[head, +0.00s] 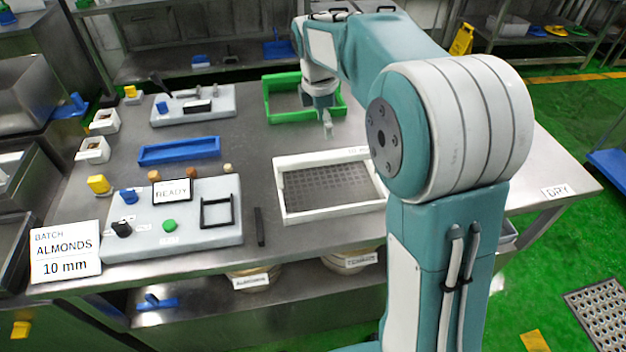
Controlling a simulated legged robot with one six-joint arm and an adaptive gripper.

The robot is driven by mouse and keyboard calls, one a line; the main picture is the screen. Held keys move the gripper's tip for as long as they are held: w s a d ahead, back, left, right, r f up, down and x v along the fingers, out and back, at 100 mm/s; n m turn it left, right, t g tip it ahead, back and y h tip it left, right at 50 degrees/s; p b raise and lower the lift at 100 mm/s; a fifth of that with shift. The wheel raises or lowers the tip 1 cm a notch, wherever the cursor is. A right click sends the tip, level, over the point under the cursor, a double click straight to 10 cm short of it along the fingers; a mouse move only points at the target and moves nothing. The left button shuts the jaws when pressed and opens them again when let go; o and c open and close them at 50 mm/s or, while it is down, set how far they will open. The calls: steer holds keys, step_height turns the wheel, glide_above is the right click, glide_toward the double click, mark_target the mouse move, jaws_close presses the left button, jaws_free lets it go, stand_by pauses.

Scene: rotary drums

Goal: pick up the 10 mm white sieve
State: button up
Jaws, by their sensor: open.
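The white sieve (283,200) lies flat on the steel table, right of centre. It is a white rectangular frame around a dark perforated mesh. A label on its far rim seems to start with 10, but my arm partly covers it, as well as the sieve's right edge. My gripper (327,128) points down beyond the sieve's far rim, near the green frame. It is open, looks small, and nothing shows between its fingers.
A green frame (268,105) lies at the back and a blue frame (180,150) left of the sieve. A grey control panel (200,233) and a thin dark bar (260,227) sit left of the sieve. A card (65,252) reads ALMONDS 10 mm.

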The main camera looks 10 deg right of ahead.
mark_target(329, 154)
steer(key=f, duration=0.1)
steer(key=d+f, duration=0.1)
steer(key=f, duration=0.1)
steer(key=d+f, duration=0.1)
steer(key=shift+f, duration=0.4)
steer(key=f, duration=0.2)
steer(key=a+f, duration=0.1)
steer(key=f, duration=0.2)
steer(key=shift+w, duration=0.15)
steer(key=shift+d+f, duration=0.1)
steer(key=shift+f, duration=0.1)
steer(key=shift+d, duration=0.3)
steer(key=c, duration=0.8)
jaws_close()
steer(key=shift+a, duration=0.15)
